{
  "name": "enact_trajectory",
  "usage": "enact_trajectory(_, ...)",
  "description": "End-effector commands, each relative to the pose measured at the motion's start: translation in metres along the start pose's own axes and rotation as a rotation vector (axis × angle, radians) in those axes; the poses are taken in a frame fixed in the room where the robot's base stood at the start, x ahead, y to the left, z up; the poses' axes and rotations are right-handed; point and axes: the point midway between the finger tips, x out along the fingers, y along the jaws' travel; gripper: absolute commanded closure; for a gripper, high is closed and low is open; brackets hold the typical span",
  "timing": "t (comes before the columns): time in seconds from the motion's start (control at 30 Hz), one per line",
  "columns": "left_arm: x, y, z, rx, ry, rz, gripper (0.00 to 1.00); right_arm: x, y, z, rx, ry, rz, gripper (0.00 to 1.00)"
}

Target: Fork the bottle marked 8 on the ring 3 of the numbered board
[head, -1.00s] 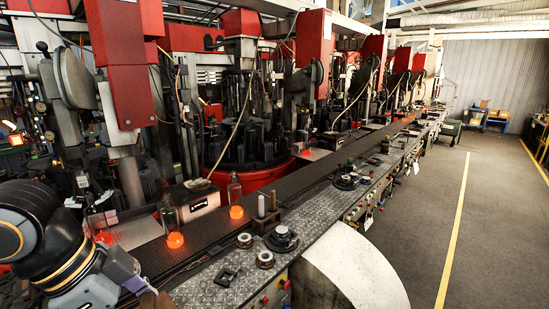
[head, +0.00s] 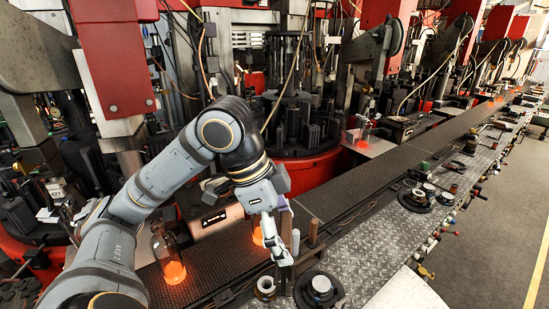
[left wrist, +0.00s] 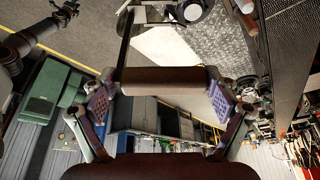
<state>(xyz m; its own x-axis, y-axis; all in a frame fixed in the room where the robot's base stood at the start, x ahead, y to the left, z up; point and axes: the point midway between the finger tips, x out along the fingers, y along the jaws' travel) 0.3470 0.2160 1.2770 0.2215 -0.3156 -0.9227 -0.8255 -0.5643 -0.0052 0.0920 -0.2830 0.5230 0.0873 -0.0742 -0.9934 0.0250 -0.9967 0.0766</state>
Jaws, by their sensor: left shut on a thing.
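A clear bottle with a glowing orange base (head: 168,262) stands on the dark conveyor left of the gripper. A second glowing bottle (head: 257,232) stands just behind the gripper, partly hidden by it. No number 8 is readable on either. I cannot make out the numbered board or its ring 3. My right arm's end (left wrist: 65,12) shows small in the left wrist view.
Round metal fittings (head: 321,288) and a pale ring (head: 265,287) sit on the deck close to the gripper. Another glowing bottle (head: 365,130) is farther back. Red-framed machines line the conveyor's far side. The grey floor (head: 490,230) at right is open.

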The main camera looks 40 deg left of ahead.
Motion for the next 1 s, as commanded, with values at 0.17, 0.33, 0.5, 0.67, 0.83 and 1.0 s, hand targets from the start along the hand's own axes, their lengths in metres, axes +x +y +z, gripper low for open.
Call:
enact_trajectory(0.17,-0.026,-0.048,-0.011,-0.096,0.002,-0.031,0.52,-0.028,0.006,-0.001,-0.002,-0.002,0.004,0.6)
enact_trajectory(0.33,-0.044,-0.113,-0.006,-0.238,-0.007,-0.089,0.52,-0.057,0.007,-0.019,0.0,0.023,0.003,0.6)
enact_trajectory(0.5,-0.049,-0.168,0.014,-0.375,-0.01,-0.149,0.52,-0.082,0.005,-0.029,0.002,0.034,-0.001,0.6)
enact_trajectory(0.67,-0.043,-0.19,0.028,-0.436,-0.005,-0.177,0.52,-0.088,0.002,-0.023,0.004,0.025,-0.006,0.6)
enact_trajectory(0.83,-0.04,-0.192,0.03,-0.44,-0.002,-0.18,0.52,-0.085,-0.001,-0.016,0.004,0.014,-0.009,0.6)
enact_trajectory(1.0,-0.031,-0.193,0.034,-0.44,-0.002,-0.179,0.52,-0.075,-0.001,-0.016,0.004,0.015,-0.008,0.6)
